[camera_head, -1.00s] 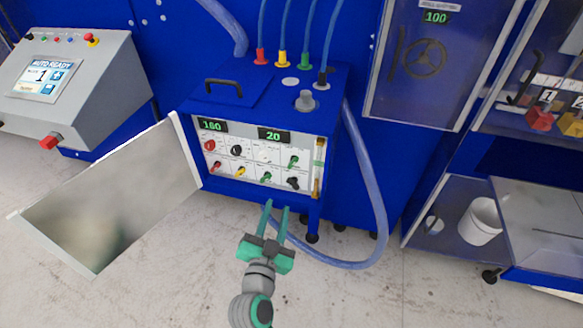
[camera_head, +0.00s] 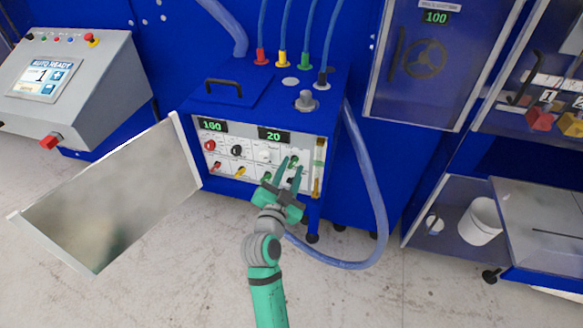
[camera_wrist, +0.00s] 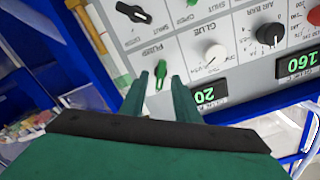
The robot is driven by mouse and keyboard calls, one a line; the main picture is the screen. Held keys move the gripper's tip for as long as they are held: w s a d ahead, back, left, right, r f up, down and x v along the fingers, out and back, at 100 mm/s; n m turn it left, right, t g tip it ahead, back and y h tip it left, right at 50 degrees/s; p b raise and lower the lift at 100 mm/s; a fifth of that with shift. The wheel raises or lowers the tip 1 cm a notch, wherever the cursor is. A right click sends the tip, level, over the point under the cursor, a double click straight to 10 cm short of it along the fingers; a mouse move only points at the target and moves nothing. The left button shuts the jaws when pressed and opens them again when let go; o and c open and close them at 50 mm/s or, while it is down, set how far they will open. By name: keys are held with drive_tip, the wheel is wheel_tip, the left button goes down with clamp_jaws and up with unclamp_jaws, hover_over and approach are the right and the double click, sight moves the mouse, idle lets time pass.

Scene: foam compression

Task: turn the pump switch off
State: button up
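The pump switch is a small green knob on the white control panel (camera_head: 235,165). In the wrist view the pump switch (camera_wrist: 160,75) stands under its printed label, on the strip between the display side and the black knob. In the head view the pump switch (camera_head: 294,160) is at the panel's right part, close to the fingertips. My gripper (camera_wrist: 160,88) is open, with a green finger on each side of the switch in the picture. I cannot tell if the fingers touch it. In the head view my gripper (camera_head: 289,167) is in front of the panel and hides part of the lower row.
A white glue knob (camera_wrist: 215,55) and a black air knob (camera_wrist: 270,34) sit beside the pump switch. A black switch (camera_wrist: 133,12) is on the other side. The opened panel door (camera_head: 115,195) hangs out to the left. A blue hose (camera_head: 370,180) curves down at right.

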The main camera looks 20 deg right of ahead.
drive_tip(key=shift+w+d, duration=0.3)
drive_tip(key=shift+w, duration=0.15)
clamp_jaws()
drive_tip(key=shift+n, duration=0.3)
drive_tip(key=n, duration=0.5)
drive_tip(key=shift+a, duration=0.1)
drive_tip(key=n, duration=0.6)
drive_tip(key=shift+w+a, duration=0.15)
drive_tip(key=shift+n, duration=0.3)
